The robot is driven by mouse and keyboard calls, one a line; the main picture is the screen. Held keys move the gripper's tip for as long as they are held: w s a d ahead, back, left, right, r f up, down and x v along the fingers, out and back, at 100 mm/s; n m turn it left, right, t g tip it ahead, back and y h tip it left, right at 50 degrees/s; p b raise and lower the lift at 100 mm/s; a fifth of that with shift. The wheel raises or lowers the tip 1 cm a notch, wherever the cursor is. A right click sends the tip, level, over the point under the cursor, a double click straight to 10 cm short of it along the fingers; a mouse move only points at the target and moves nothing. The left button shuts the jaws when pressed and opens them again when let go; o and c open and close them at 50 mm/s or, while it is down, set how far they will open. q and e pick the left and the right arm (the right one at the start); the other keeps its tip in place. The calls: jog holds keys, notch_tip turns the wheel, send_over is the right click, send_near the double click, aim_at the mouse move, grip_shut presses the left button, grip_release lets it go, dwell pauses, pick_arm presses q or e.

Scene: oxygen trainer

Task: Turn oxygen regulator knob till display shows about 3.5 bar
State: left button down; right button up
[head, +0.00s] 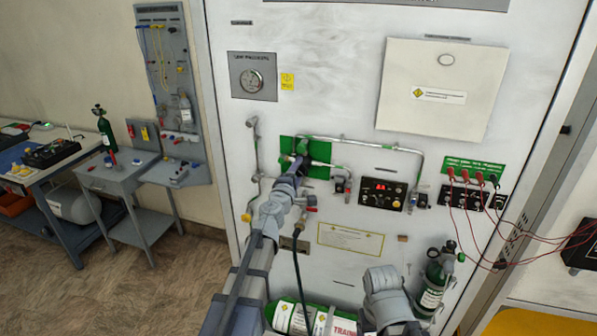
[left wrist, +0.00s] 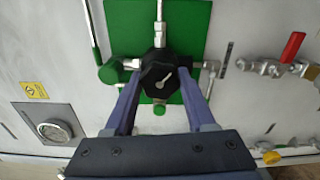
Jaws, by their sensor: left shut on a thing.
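The oxygen regulator knob (left wrist: 163,80) is black and lobed, with a pale pointer mark, in front of a green plate (left wrist: 192,22) in the left wrist view. My left gripper (left wrist: 160,92) has its two blue fingers on either side of the knob and is shut on it. In the head view my left gripper (head: 297,167) reaches the green plate (head: 287,143) and mostly hides the knob. The display (head: 382,188) is lit red on a black panel to the right; its digits are too small to read. My right gripper's fingers are not visible.
A round gauge (head: 252,81) is at the panel's upper left. Metal pipes (head: 370,145) run right of the green plate. A red-handled valve (left wrist: 292,47) is close by. A green cylinder (head: 434,285) stands at the lower right, and red cables hang above it.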

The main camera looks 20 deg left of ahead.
pick_arm(q)
jog(key=shift+m, duration=0.6)
jog(key=shift+c, duration=1.1)
grip_release()
jog(key=s, duration=0.7)
jog(key=shift+s+a, duration=0.15)
jog(key=shift+s, duration=0.25)
